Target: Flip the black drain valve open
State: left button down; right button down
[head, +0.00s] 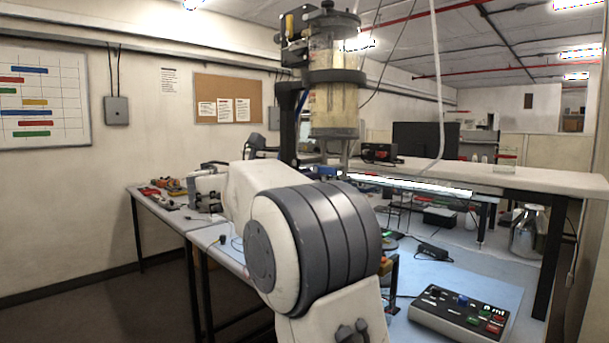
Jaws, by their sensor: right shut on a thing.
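The sealed cylinder (333,105) is a clear upright vessel with pale yellowish contents, clamped in a dark stand at the centre back. I cannot make out the black drain valve; the area under the cylinder is partly hidden by my right arm. My right arm fills the middle foreground, its large jointed elbow in front of the bench. My left gripper does not show.
A control box with coloured buttons (462,314) lies on the blue mat at the right front. A metal canister (527,231) stands at the right. Several tools (168,187) lie on the left bench. A raised shelf (480,177) runs behind the mat.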

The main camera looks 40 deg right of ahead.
jog(key=n+p, duration=0.3)
jog(key=shift+s+f, duration=0.1)
jog(key=shift+s, duration=0.25)
jog(key=c, duration=0.8)
grip_release()
jog(key=a, duration=0.3)
jog(key=a+b, duration=0.1)
jog(key=a, duration=0.3)
jog(key=s+a, duration=0.1)
jog(key=a, duration=0.2)
jog(key=shift+a+b, duration=0.25)
jog(key=shift+b, duration=0.05)
